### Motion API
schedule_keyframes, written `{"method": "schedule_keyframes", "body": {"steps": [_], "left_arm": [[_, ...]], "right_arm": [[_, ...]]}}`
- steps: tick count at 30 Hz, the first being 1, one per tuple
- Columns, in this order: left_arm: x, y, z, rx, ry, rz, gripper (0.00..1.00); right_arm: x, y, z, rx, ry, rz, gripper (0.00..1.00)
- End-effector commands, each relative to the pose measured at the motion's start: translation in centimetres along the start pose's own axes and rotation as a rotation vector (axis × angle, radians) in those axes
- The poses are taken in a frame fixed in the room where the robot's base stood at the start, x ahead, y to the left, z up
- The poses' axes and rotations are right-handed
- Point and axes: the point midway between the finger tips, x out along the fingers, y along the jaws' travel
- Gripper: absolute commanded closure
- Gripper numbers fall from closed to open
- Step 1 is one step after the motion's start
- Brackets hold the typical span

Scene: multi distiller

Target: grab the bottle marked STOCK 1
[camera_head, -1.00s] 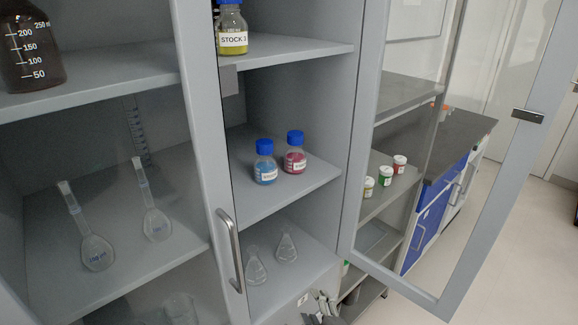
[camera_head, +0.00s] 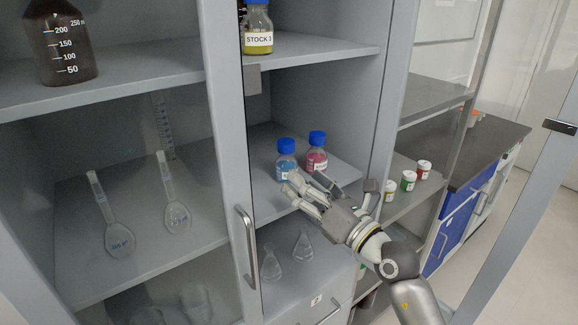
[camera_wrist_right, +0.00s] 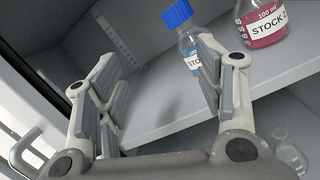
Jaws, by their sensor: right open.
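A blue-liquid bottle (camera_head: 286,162) with a blue cap stands on the middle shelf of the open cabinet. In the right wrist view this blue bottle (camera_wrist_right: 187,45) has a label reading "STOCK", its number hidden by a finger. A red-liquid bottle (camera_head: 316,158) stands just right of it; its label reads STOCK 2 in the right wrist view (camera_wrist_right: 262,22). My right gripper (camera_head: 306,185) is open and empty at the shelf front, before the blue bottle, which is beyond the right finger in the right wrist view (camera_wrist_right: 155,58). My left gripper is not in view.
A yellow-liquid bottle (camera_head: 258,30), its label number hard to read, stands on the upper shelf (camera_head: 320,60). Flasks (camera_head: 302,246) stand below. A cabinet frame post with a handle (camera_head: 247,248) is left of my gripper; the open glass door (camera_head: 520,190) is at right.

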Motion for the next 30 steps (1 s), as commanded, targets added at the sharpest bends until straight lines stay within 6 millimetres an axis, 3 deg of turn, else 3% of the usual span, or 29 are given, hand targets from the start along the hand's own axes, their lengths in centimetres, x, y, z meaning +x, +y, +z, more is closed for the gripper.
{"method": "schedule_keyframes", "body": {"steps": [6, 11, 16, 24, 30], "left_arm": [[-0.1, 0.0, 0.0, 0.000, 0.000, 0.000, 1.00], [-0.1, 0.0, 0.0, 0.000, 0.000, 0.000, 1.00], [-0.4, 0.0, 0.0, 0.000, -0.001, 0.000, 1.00], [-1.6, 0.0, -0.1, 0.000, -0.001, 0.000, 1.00], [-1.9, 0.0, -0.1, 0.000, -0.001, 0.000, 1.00]], "right_arm": [[1.1, -0.6, 1.8, -0.294, 0.096, -0.086, 0.38], [1.2, -1.4, 2.7, -0.406, 0.132, -0.141, 0.38], [1.9, -1.8, 3.0, -0.434, 0.142, -0.159, 0.38], [5.3, -2.4, 2.7, -0.432, 0.141, -0.158, 0.38], [6.6, -2.6, 2.4, -0.433, 0.140, -0.158, 0.38]]}}
